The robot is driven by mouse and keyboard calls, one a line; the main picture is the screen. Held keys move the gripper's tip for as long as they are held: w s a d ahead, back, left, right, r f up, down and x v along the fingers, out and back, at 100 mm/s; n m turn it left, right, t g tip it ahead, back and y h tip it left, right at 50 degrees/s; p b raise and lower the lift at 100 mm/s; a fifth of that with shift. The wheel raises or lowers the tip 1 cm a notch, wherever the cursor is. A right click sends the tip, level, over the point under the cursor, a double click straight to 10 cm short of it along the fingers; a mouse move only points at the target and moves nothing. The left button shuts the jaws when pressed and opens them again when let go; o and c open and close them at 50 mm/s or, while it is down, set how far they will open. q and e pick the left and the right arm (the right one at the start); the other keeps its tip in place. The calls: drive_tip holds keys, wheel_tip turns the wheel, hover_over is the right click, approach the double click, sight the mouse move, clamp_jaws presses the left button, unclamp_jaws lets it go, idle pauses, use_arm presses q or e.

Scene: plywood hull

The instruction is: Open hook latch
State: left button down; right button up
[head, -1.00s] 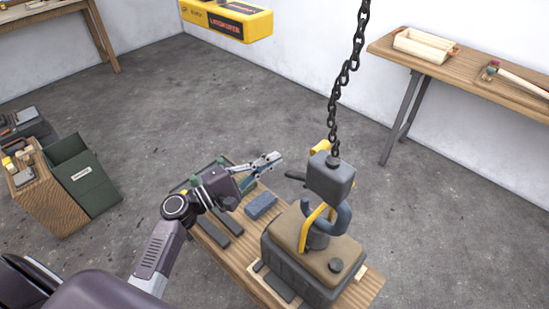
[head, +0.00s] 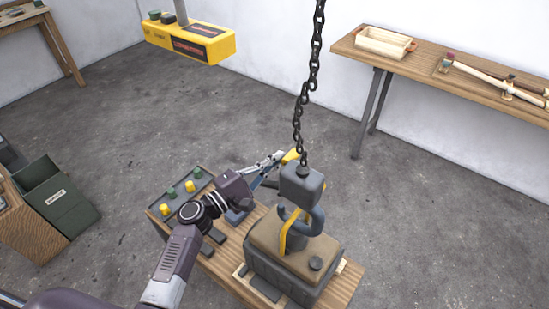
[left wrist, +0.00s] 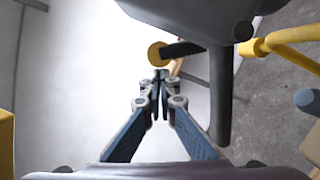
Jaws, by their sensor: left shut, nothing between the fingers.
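A dark grey hook block (head: 302,186) hangs on a black chain, and its blue-grey hook (head: 317,218) passes around the yellow handle (head: 286,236) of a brown-topped load (head: 295,252). My left gripper (head: 282,157) is shut and empty, its tips close to the block's upper left side. In the left wrist view the gripper (left wrist: 160,76) points at a dark lever (left wrist: 183,49) ending in a yellow disc (left wrist: 158,54). The tips are just below the disc; I cannot tell whether they touch it. I cannot make out the latch in the hook's mouth. My right gripper is not in view.
The load stands on a wooden bench (head: 347,281); a tray (head: 180,188) of green and yellow knobs lies at its left end. A yellow box (head: 190,40) hangs at upper left. A table (head: 425,75) stands along the right wall. The floor between is clear.

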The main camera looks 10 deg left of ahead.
use_arm(q)
drive_tip(key=m, duration=0.1)
drive_tip(key=r+m+b, duration=0.1)
drive_tip(key=d+m+g, duration=0.1)
drive_tip(key=shift+s+r+m+b, duration=0.25)
drive_tip(key=shift+r+m+b, duration=0.05)
drive_tip(key=shift+r, duration=0.05)
idle(0.3)
